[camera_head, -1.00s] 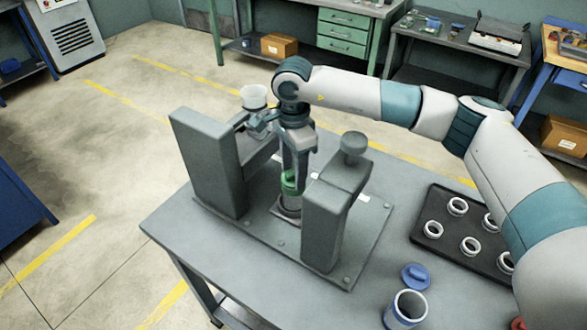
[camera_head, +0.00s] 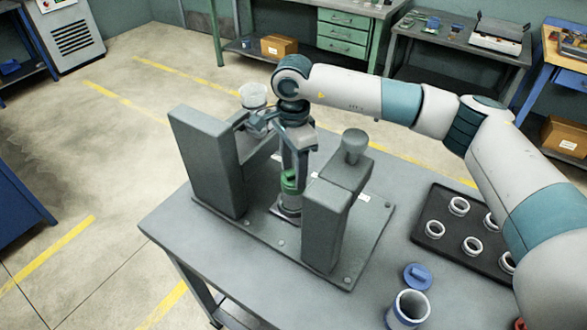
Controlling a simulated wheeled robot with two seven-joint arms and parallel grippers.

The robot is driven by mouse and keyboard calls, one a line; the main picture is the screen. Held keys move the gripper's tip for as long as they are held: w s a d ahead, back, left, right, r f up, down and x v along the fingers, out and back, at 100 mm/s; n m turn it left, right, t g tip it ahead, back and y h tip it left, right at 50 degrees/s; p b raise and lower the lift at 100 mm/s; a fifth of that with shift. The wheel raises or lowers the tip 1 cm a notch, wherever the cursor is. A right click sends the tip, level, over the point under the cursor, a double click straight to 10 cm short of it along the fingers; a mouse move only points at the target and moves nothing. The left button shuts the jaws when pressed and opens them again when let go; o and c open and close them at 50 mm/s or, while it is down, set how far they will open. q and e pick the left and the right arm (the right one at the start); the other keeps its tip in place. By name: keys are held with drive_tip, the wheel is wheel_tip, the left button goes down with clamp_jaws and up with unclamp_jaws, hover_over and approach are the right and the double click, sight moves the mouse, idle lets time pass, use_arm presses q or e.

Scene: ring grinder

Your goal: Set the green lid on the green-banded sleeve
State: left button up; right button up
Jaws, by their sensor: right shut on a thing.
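My right gripper (camera_head: 291,174) points down between the two grey posts of the fixture and is shut on the green lid (camera_head: 290,182). The lid is right above the grey sleeve (camera_head: 291,203), which stands upright on the fixture's base plate. The lid looks in line with the sleeve, but I cannot tell whether it rests on it. The sleeve's green band cannot be told apart from the lid here, and the fingers hide part of the lid. My left gripper is not in view.
The fixture's tall left post (camera_head: 205,160) and right post (camera_head: 330,220) flank the gripper closely. A black tray (camera_head: 433,258) with several white rings, a blue lid (camera_head: 417,277) and a blue-banded sleeve (camera_head: 408,308) are on the table's right. The table's front left (camera_head: 190,245) is bare.

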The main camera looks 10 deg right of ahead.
idle(0.3)
drive_tip(key=o, duration=1.7)
drive_tip(key=shift+c, duration=0.2)
drive_tip(key=shift+r, duration=0.1)
drive_tip(key=shift+r+p, duration=0.6)
drive_tip(key=shift+r, duration=2.8)
